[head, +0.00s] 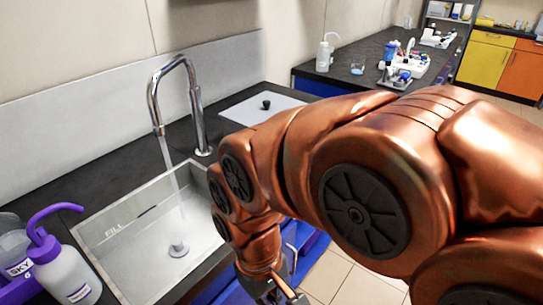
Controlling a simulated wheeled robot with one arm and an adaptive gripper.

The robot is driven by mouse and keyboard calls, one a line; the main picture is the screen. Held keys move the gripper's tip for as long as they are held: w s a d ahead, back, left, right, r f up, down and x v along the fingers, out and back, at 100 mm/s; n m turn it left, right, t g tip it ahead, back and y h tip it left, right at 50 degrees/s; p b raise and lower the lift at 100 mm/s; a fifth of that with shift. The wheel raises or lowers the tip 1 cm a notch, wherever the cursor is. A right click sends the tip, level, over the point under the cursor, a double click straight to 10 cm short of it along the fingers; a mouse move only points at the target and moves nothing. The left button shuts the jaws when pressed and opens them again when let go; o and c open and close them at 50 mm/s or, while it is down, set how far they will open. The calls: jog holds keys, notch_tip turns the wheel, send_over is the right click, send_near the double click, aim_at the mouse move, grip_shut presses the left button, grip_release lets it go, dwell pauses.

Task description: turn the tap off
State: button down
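The tap (186,92) is a tall chrome gooseneck standing on the dark counter behind the sink. A stream of water (168,160) runs from its spout into the steel sink (135,235), where a round drain piece (178,247) shows. I cannot make out a tap handle; my copper arm covers the area to the right of the sink. My gripper (283,290) is at the bottom edge, pointing down, right of the sink's front corner and well apart from the tap. It is small, dark and partly cut off, so its opening is unclear.
Purple-capped wash bottles (68,275) stand at the lower left beside the sink. A pale panel with a black knob (266,104) lies behind my arm. A farther bench holds a white bottle (325,53) and a tray of labware (403,73). Tiled floor (335,275) shows at right.

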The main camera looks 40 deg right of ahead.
jog(key=w+d+r+m+y+p, duration=0.1)
jog(key=w+d+r+m+p, duration=0.15)
jog(key=w+r, duration=0.55)
jog(key=w+d+r+m+p, duration=0.2)
jog(key=w+d+r+p, duration=0.15)
jog(key=w, duration=0.75)
jog(key=w+d+r+m+y+p, duration=0.1)
jog(key=w+d+m+p, duration=0.4)
jog(key=w+d, duration=0.9)
jog(key=d+r+p, duration=0.1)
jog(key=d+p, duration=0.1)
jog(key=shift+w+d+t, duration=0.4)
jog(key=shift+m, duration=0.25)
jog(key=shift+p+x, duration=1.45)
jog(key=shift+x, duration=3.45)
jog(key=shift+a, duration=0.15)
